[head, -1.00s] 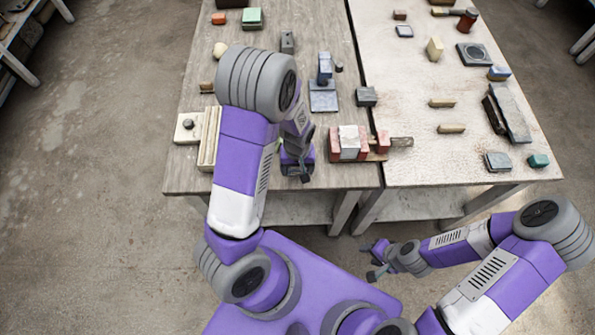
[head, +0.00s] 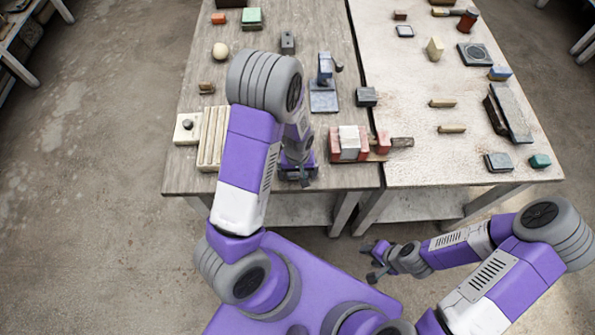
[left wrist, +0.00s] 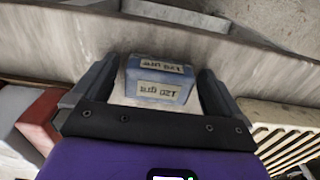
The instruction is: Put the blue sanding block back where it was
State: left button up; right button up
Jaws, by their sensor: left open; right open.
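The blue sanding block (left wrist: 158,80), with pale "120 grit" labels, shows in the left wrist view between the two fingers of my left gripper (left wrist: 157,92). The gripper is open, with a narrow gap visible on the block's left side; whether the right finger touches it I cannot tell. In the head view my left gripper (head: 298,176) is low at the front edge of the grey wooden table (head: 235,120), and the block is hidden there by the gripper and arm. My right gripper (head: 374,262) is open and empty, in front of the tables.
A red clamp with a white block (head: 349,142) stands just right of my left gripper. A ribbed cream plaster piece (head: 212,138) lies to its left. The pale right table (head: 420,150) holds several small blocks.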

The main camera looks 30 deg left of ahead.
pick_arm(q)
notch_tip(320, 180, up, 12)
jog(key=p, duration=0.2)
jog(key=shift+r+p, duration=0.15)
jog(key=shift+p, duration=0.15)
dwell(0.4)
